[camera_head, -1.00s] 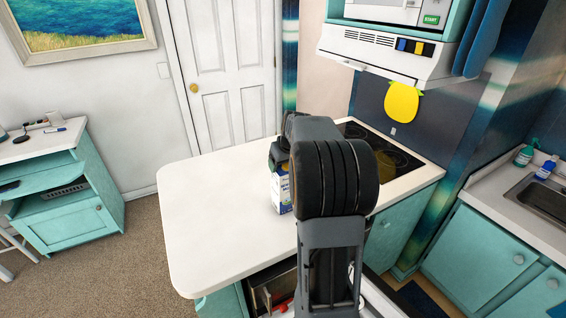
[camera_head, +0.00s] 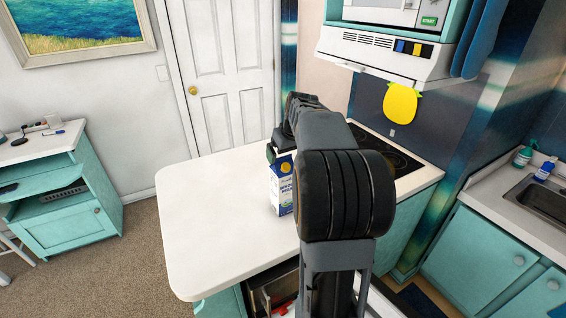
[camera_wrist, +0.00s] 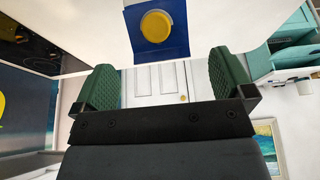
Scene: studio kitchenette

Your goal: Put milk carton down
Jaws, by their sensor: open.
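The milk carton (camera_head: 283,188), blue and white with a yellow cap, stands upright on the white counter (camera_head: 215,220). In the wrist view its blue top and yellow cap (camera_wrist: 157,27) show at the upper middle, beyond the fingertips. My gripper (camera_wrist: 163,62) is open, with a green pad on each side and a clear gap to the carton's top. In the head view my arm hides part of the carton's right side, and the gripper is mostly hidden behind the arm near the carton's top.
A black cooktop (camera_head: 385,150) lies behind and right of the carton. The range hood (camera_head: 380,52) overhangs it. The left part of the counter is clear. A sink (camera_head: 545,203) with bottles is at the far right.

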